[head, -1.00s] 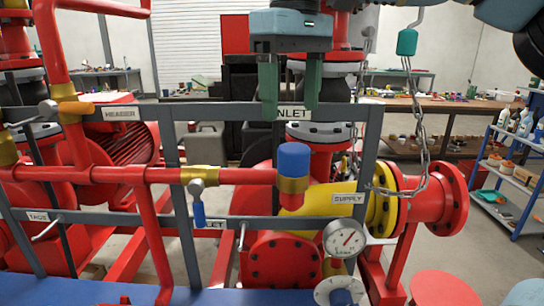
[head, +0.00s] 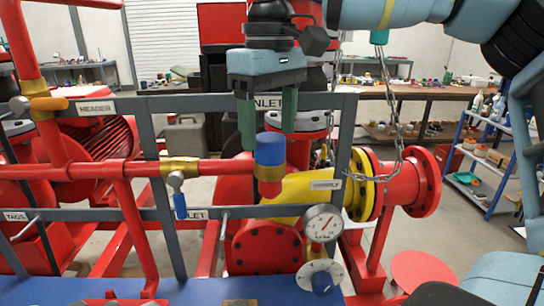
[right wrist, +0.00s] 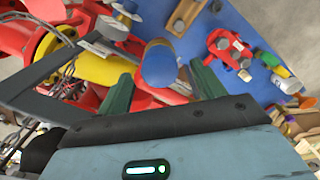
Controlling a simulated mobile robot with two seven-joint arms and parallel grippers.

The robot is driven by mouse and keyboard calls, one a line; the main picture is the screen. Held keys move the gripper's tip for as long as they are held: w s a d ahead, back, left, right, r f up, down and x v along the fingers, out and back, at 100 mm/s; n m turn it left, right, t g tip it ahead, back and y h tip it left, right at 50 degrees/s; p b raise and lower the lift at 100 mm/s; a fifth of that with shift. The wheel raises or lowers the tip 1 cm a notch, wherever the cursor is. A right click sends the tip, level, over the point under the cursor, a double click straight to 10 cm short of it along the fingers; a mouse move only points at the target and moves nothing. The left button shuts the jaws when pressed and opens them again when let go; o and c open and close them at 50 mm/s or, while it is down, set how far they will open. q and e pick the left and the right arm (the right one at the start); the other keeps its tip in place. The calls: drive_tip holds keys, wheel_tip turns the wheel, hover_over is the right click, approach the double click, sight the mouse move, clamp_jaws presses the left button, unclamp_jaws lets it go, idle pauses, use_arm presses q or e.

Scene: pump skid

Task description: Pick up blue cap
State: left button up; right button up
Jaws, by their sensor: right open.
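The blue cap (head: 270,149) sits on top of a brass fitting (head: 271,172) at the right end of the red horizontal pipe. My right gripper (head: 268,138) is open and points down, with its green fingers above and around the cap's top in the head view. In the right wrist view the cap (right wrist: 159,67) shows between the two open fingers (right wrist: 160,90), apparently not touched by either. My left gripper is not in view.
A pressure gauge (head: 322,223) is below right. A chain (head: 392,110) hangs at the right. A blue tray-like deck (head: 200,290) lies below.

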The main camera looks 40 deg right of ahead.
drive_tip(key=shift+f, duration=1.1)
drive_tip(key=c, duration=1.2)
drive_tip(key=shift+r, duration=0.1)
